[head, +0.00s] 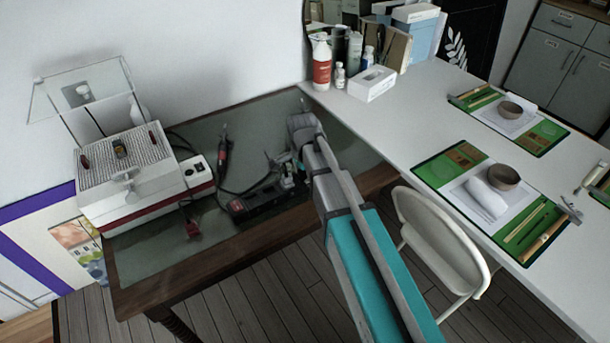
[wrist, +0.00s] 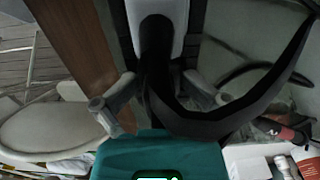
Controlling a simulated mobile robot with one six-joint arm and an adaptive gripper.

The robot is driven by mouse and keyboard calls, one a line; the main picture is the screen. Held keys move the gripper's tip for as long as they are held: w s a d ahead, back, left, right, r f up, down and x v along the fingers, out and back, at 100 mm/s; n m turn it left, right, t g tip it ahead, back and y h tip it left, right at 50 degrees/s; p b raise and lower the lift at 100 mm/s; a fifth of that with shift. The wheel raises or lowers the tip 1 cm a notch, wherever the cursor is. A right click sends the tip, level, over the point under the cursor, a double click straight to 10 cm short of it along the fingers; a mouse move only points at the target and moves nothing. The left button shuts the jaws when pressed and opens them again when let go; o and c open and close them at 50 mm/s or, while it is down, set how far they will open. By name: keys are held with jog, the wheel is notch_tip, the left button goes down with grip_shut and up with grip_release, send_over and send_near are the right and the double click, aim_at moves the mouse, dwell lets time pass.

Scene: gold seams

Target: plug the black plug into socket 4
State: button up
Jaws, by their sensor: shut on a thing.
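My gripper (head: 290,170) is over the right end of a black power strip (head: 262,203) on the bench. In the wrist view its two fingers (wrist: 160,92) are closed on the black plug (wrist: 156,60), with its thick black cable looping toward the camera and off to the right. The plug's far end lies against or just in front of a pale grey block (wrist: 157,10) on the dark strip. Its prongs are hidden, so I cannot tell whether it is seated. Socket numbers are not readable.
A white machine with a red base (head: 145,175) stands at the left of the bench. A red plug (head: 192,229) lies near the front edge. A white table (head: 400,130) and a chair (head: 445,240) are right.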

jog(key=shift+s, duration=0.1)
jog(key=o, duration=1)
jog(key=shift+f, duration=0.1)
jog(key=shift+r, duration=0.2)
